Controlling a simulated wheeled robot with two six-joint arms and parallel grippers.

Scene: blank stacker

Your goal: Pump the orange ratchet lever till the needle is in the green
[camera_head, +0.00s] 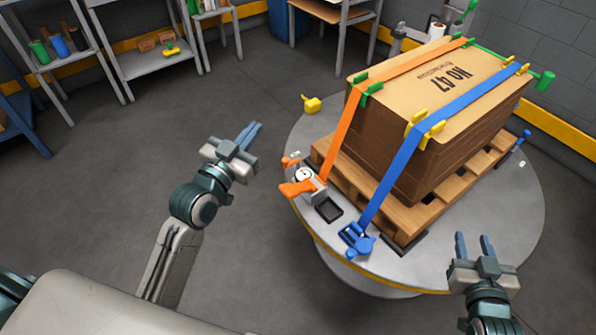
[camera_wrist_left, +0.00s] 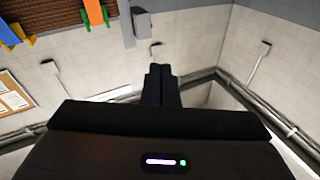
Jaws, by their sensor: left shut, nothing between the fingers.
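The orange ratchet lever (camera_head: 295,188) sits at the left edge of the round grey table, joined to the orange strap (camera_head: 341,140) that runs up over the cardboard stack (camera_head: 420,150). A small white round gauge (camera_head: 303,175) is beside the lever; its needle and green zone are too small to read. My left gripper (camera_head: 252,133) is shut and empty, up and left of the lever and apart from it. Its shut fingers also show in the left wrist view (camera_wrist_left: 158,82). My right gripper (camera_head: 474,243) is open and empty at the table's lower right edge.
A blue ratchet (camera_head: 357,239) with a blue strap (camera_head: 388,170) is right of the orange one, past a dark tray (camera_head: 329,209). The stack rests on a wooden pallet (camera_head: 345,181). Floor left of the table is clear.

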